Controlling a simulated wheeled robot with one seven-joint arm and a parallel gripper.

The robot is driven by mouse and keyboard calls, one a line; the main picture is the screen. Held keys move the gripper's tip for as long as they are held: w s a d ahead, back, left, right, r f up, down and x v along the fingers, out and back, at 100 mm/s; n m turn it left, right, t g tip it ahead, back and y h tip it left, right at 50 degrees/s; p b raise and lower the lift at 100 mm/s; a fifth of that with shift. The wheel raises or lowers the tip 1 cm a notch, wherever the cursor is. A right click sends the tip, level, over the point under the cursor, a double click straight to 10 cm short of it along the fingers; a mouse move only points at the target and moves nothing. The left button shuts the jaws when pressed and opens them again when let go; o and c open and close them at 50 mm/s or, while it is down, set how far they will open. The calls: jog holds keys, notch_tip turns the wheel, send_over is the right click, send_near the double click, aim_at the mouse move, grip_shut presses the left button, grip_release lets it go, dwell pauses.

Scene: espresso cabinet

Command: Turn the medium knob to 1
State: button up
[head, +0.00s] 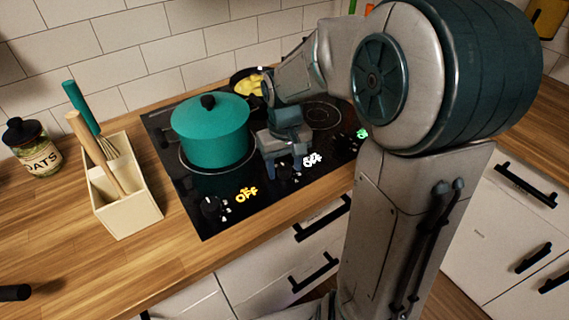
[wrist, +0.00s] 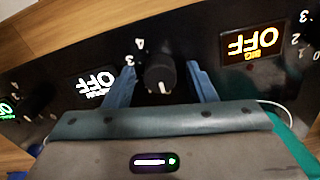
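The medium knob (wrist: 160,72) is a black dial in the middle of the wrist view, with a white mark near its lower edge. The medium display (wrist: 90,83), to its left there, reads OFF in white; it also shows in the head view (head: 312,159). My gripper (wrist: 161,82) is open, with one blue finger on each side of the knob and a visible gap on both sides. In the head view, my gripper (head: 287,163) is over the front of the cooktop, and the medium knob (head: 285,173) is partly hidden by it.
The black cooktop (head: 222,222) also has a big knob (head: 210,207) with an orange OFF display (head: 246,195). A teal pot (head: 210,130) stands close to the left of my gripper. A pan with yellow food (head: 248,84) is behind. A utensil box (head: 128,205) stands farther left.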

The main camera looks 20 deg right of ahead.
jog(key=c, duration=0.8)
jog(key=shift+m, duration=0.3)
jog(key=m+b, duration=0.1)
jog(key=m, duration=0.2)
jog(key=shift+m+b, duration=0.7)
jog(key=shift+m, duration=1.3)
jog(key=shift+r, duration=0.1)
jog(key=o, duration=1)
jog(key=shift+c, duration=0.2)
